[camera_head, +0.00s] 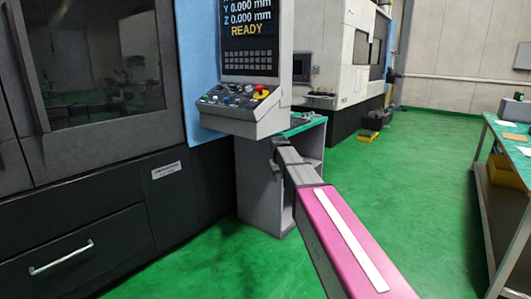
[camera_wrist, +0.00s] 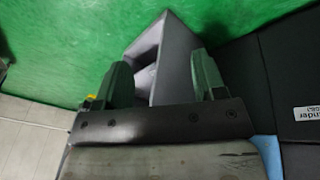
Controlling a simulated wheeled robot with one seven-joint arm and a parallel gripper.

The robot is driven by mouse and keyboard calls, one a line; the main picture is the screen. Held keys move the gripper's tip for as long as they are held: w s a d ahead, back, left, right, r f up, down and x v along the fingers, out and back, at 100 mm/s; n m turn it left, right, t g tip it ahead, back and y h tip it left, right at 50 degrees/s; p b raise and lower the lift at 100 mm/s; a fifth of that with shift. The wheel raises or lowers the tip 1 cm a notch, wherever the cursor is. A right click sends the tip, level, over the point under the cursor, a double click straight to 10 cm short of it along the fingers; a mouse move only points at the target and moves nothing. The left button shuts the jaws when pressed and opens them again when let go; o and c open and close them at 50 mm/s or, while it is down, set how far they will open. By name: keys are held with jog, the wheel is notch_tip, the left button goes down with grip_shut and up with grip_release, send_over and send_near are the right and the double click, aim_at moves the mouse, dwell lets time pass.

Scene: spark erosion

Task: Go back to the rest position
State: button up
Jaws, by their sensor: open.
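My gripper (camera_wrist: 160,78) shows in the wrist view with its two fingers spread apart. Nothing is held between them; a grey open-sided cabinet (camera_wrist: 172,42) shows behind the gap. In the head view my pink and grey arm reaches forward from the lower right. Its far end, with my gripper (camera_head: 277,158), is small and dark in front of the same grey cabinet (camera_head: 262,195). The fingertips are too small there to make out, and I cannot tell whether they touch the cabinet.
A dark machine (camera_head: 90,150) fills the left, with a control panel (camera_head: 243,108) jutting out above the cabinet. A green-topped workbench (camera_head: 490,200) stands at the right edge. Another white machine (camera_head: 345,60) is at the back. The green floor (camera_head: 425,160) between is clear.

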jog(key=s+d+f+m+g, duration=0.1)
jog(key=s+d+f, duration=0.2)
jog(key=s+f, duration=0.4)
jog(key=s+d+f+m+g+y, duration=0.1)
jog(key=s+d+f, duration=0.3)
jog(key=s, duration=0.9)
jog(key=s+d+f+g, duration=0.1)
jog(key=s+d+f, duration=0.3)
jog(key=s+f, duration=0.6)
jog(key=shift+s+f+m, duration=0.2)
jog(key=shift+f+m, duration=0.2)
jog(key=shift+f, duration=0.05)
jog(key=shift+d, duration=0.1)
jog(key=shift+c, duration=0.3)
